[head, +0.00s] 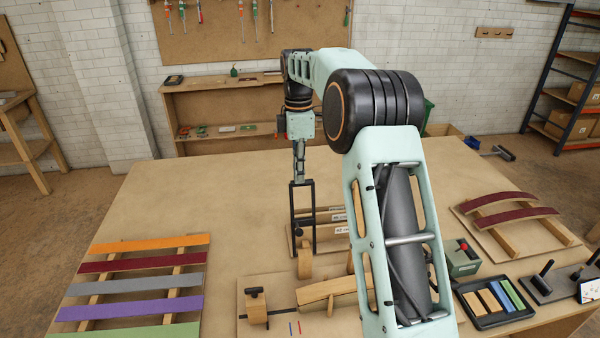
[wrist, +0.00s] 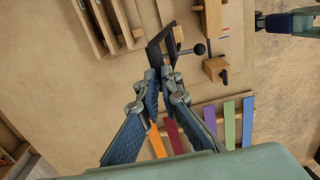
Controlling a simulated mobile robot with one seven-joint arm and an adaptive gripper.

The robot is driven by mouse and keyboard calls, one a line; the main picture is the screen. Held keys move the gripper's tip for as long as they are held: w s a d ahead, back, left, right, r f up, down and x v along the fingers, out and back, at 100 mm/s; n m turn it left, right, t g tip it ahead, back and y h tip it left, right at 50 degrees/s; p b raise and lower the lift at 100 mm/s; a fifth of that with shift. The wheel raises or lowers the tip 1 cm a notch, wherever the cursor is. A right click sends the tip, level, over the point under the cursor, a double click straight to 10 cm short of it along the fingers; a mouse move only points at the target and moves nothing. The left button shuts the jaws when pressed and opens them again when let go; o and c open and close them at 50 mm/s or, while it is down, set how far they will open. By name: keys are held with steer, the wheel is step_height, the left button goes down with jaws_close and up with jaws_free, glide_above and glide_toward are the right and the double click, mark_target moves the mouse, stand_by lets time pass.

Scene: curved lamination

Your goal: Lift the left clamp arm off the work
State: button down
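The left clamp arm (head: 302,184) appears as a black, narrow U-shaped frame standing upright, with a small knob beside it. Its lower end is by a wooden block (head: 305,262). My gripper (head: 299,179) points down at the top of this frame. In the wrist view the fingertips (wrist: 162,74) are close together around part of the black frame (wrist: 153,50); exact contact is hard to see. The work, a curved light-wood strip (head: 325,290), lies on the bench in front, partly hidden by my arm.
Another wooden block with a black knob and rod (head: 256,307) stands front left. Coloured strips (head: 135,283) lie on bearers at left. A black tray (head: 492,302), a green-grey box (head: 461,258) and a rack with curved red pieces (head: 515,215) are at right. The back-left bench top (head: 190,195) is clear.

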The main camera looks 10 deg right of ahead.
steer(key=f, duration=0.3)
steer(key=shift+s+g, duration=0.3)
steer(key=shift+s, duration=0.05)
steer(key=c, duration=2.2)
jaws_free()
steer(key=shift+c, duration=0.2)
steer(key=o, duration=0.3)
steer(key=shift+w+f, duration=0.45)
steer(key=shift+w, duration=0.25)
steer(key=shift+o, duration=0.2)
steer(key=shift+s+r, duration=0.1)
steer(key=shift+r, duration=0.25)
steer(key=shift+r, duration=0.2)
step_height(320, 180, up, 12)
steer(key=shift+w, duration=0.45)
steer(key=shift+f, duration=0.1)
